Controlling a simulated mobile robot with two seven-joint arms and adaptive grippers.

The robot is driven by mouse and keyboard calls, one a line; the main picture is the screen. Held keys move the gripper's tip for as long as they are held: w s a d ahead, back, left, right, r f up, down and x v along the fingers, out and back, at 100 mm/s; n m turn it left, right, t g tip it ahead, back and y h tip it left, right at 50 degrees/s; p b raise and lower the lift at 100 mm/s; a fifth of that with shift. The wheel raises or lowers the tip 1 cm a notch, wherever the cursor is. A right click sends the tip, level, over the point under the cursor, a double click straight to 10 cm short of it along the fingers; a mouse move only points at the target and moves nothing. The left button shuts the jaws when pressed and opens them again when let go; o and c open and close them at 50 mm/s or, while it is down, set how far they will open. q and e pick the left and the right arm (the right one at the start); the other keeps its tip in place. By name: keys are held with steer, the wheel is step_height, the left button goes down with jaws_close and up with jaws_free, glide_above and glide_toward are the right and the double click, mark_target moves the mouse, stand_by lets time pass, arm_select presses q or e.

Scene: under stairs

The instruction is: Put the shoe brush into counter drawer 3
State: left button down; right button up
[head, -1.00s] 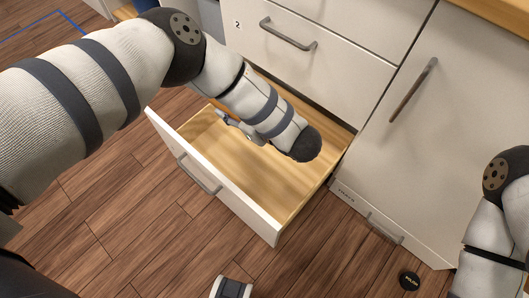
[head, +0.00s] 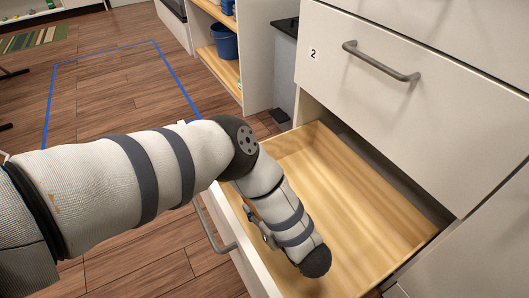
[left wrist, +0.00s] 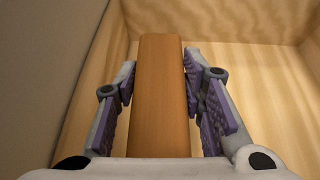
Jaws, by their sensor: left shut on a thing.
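My left arm reaches over the front of an open wooden drawer (head: 375,210) below the drawer front marked 2 (head: 425,90). No number shows on the open drawer. In the left wrist view my left gripper (left wrist: 160,80) is shut on the shoe brush (left wrist: 160,115), a long brown wooden block standing between the purple finger pads. The drawer's pale wooden walls and floor lie around and behind it. In the head view my forearm hides most of this gripper and the brush. I cannot tell whether the brush touches the drawer floor. My right gripper is out of view.
The open drawer's interior is bare to the right of my arm. A grey bin (head: 284,70) and shelves with a blue bucket (head: 223,42) stand behind. Blue tape (head: 105,56) marks the wooden floor at left.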

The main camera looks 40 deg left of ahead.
arm_select(q)
steer(key=w+a+f+b, duration=0.1)
steer(key=f, duration=0.1)
steer(key=w+a+f+b, duration=0.3)
steer(key=f, duration=0.1)
steer(key=shift+w+a+f, duration=0.15)
steer(key=shift+a+f, duration=0.2)
steer(key=shift+a, duration=0.05)
step_height(320, 180, down, 3)
steer(key=shift+w+a+f+b, duration=0.15)
steer(key=shift+f+b, duration=0.05)
steer(key=shift+b, duration=0.95)
steer(key=shift+r, duration=0.15)
steer(key=c, duration=1)
jaws_free()
steer(key=shift+c, duration=0.2)
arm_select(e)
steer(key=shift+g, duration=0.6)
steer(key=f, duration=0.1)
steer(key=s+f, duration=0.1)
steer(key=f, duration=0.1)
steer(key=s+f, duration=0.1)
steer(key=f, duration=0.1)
